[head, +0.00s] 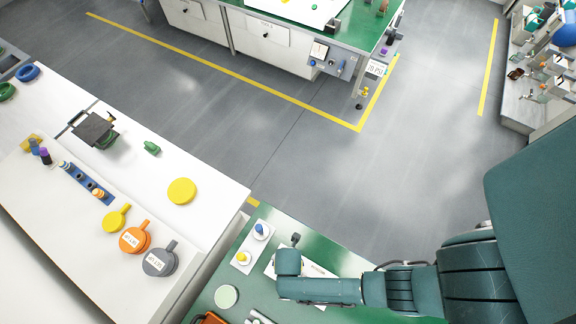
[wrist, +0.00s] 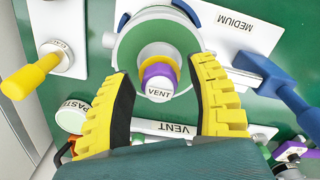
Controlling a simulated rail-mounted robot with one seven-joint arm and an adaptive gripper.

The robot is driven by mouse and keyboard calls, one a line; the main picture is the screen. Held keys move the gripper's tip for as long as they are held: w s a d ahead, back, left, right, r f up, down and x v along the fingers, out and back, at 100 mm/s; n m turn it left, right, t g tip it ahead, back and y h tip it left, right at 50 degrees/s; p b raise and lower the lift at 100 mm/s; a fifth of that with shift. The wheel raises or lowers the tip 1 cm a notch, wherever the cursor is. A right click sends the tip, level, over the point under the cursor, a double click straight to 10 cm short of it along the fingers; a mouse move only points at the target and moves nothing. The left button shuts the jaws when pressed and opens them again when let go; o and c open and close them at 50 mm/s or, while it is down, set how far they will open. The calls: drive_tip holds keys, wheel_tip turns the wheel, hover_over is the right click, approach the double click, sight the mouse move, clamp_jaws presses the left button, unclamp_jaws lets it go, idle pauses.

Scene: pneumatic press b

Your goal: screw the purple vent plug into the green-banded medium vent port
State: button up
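The purple vent plug (wrist: 158,75) is in the wrist view, with a purple band and a pale end marked VENT. It lies over the middle of the medium vent port (wrist: 128,52), a round pale fitting with a green band, next to a white plate marked MEDIUM. How deep the plug sits in the port cannot be told. My gripper (wrist: 160,70) has its yellow, black-padded fingers apart, one on each side of the plug, with visible gaps. In the head view my arm's end is over the green bench, and the fingers and port are hidden.
A yellow-handled part (wrist: 32,76) is left of the port and a blue lever (wrist: 275,80) is close on the right. A pale disc marked PASTE (wrist: 72,119) is at lower left. The white table (head: 215,190) holds several coloured parts.

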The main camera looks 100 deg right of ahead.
wheel_tip(320, 180, up, 12)
idle(0.6)
idle(0.5)
